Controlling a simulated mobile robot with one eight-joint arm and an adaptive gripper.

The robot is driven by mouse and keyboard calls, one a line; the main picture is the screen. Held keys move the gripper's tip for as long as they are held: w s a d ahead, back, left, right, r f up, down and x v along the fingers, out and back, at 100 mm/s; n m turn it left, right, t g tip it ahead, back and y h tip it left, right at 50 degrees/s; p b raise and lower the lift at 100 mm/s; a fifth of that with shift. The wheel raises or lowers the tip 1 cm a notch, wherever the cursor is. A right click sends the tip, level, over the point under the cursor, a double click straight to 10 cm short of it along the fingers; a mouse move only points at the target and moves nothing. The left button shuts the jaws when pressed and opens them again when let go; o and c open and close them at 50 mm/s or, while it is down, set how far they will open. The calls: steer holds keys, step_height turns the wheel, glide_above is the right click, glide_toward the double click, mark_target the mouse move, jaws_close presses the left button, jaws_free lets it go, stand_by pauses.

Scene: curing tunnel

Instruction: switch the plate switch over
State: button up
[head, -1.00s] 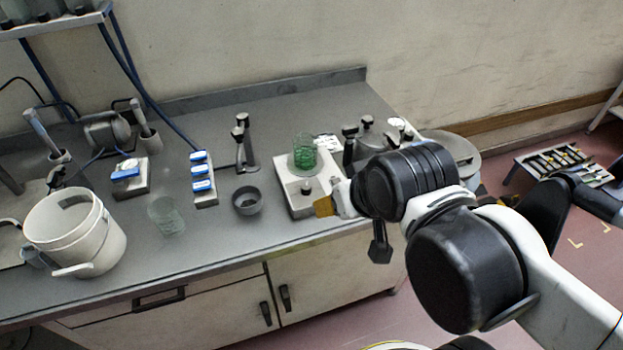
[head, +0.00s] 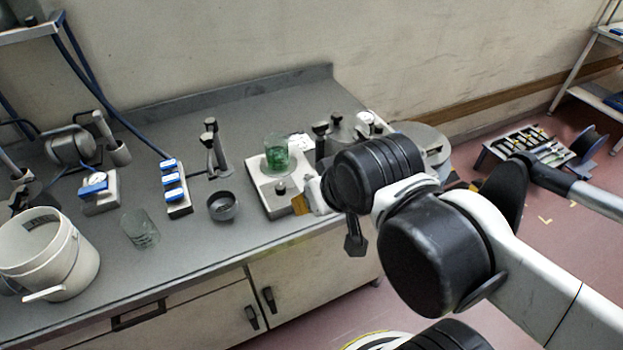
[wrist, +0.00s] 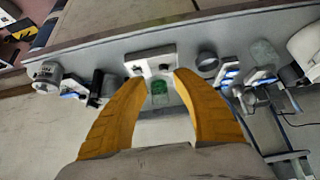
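A white hot plate (head: 262,190) stands near the front right of the bench, with a beaker of green contents (head: 277,155) on its back part. A dark knob (head: 281,188) sits on the plate's front part. The wrist view shows two dark spots on the plate's front edge, a left one (wrist: 138,70) and a right one (wrist: 164,67); I cannot tell which is the switch. My gripper (wrist: 159,77) is open and empty, its yellow fingers wide apart, with the plate and beaker showing between them. In the head view a yellow finger (head: 301,204) is beside the plate's front right corner.
Left of the plate are a dark bowl (head: 223,206), a block with blue switches (head: 174,187), an empty glass beaker (head: 140,229) and a white bucket (head: 48,256). Black-topped stands (head: 321,130) are close behind my arm. Bare bench lies at the back.

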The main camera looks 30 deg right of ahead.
steer(key=shift+w+d+r, duration=0.1)
steer(key=shift+w+r, duration=0.05)
steer(key=c, duration=0.6)
steer(key=shift+g, duration=0.5)
steer(key=w, duration=0.1)
steer(key=w+d+r+p, duration=0.1)
steer(key=w+r, duration=0.1)
steer(key=shift+w+d, duration=0.25)
steer(key=shift+w, duration=0.15)
jaws_close()
steer(key=w+d+f+g+p, duration=0.3)
steer(key=w+d, duration=0.5)
steer(key=w, duration=0.5)
steer(key=shift+f+p, duration=0.45)
steer(key=shift+f, duration=0.05)
steer(key=shift+w, duration=0.1)
